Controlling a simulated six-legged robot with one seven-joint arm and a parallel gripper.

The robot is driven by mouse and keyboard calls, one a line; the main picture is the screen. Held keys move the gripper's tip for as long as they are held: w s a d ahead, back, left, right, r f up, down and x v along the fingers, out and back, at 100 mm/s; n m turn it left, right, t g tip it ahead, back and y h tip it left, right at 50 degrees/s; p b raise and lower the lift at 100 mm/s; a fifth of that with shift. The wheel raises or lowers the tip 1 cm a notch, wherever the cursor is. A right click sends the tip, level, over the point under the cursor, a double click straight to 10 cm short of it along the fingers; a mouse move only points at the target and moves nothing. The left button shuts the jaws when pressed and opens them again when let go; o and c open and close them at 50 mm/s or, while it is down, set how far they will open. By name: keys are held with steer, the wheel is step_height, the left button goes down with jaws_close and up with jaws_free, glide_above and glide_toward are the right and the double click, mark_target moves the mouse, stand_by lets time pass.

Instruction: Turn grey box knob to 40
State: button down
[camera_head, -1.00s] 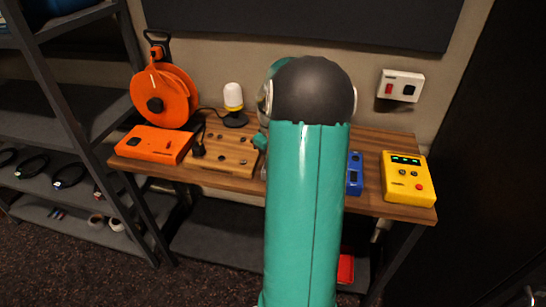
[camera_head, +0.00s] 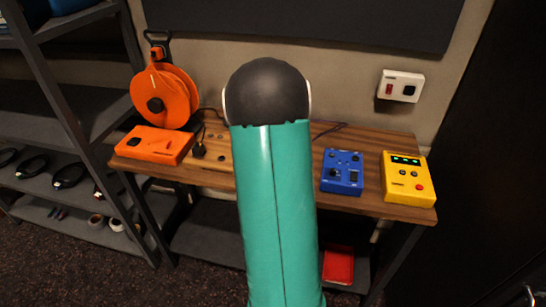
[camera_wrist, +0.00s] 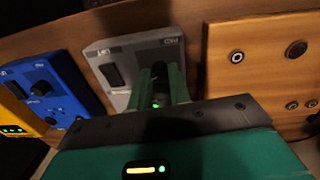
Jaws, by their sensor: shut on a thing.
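In the wrist view the grey box (camera_wrist: 128,62) lies left of centre, tilted in the picture. It has a dark rocker (camera_wrist: 112,75) on its left part and dark lettering. My gripper (camera_wrist: 162,73) has its two green fingers over the box's right part, shut on the dark knob there. The fingers hide most of the knob, so its pointer and any scale numbers cannot be read. In the head view my arm hides the grey box and the gripper.
A blue box (camera_head: 342,172) and a yellow box (camera_head: 407,178) stand right of my arm on the wooden desk (camera_head: 385,148). A wooden panel (camera_wrist: 260,80) is close to the grey box. An orange box (camera_head: 153,145) and an orange reel (camera_head: 178,97) are at the left.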

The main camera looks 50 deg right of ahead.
steer(key=shift+m, duration=1.4)
steer(key=c, duration=1.3)
jaws_free()
step_height(320, 180, up, 14)
steer(key=shift+w, duration=0.3)
steer(key=shift+f, duration=0.1)
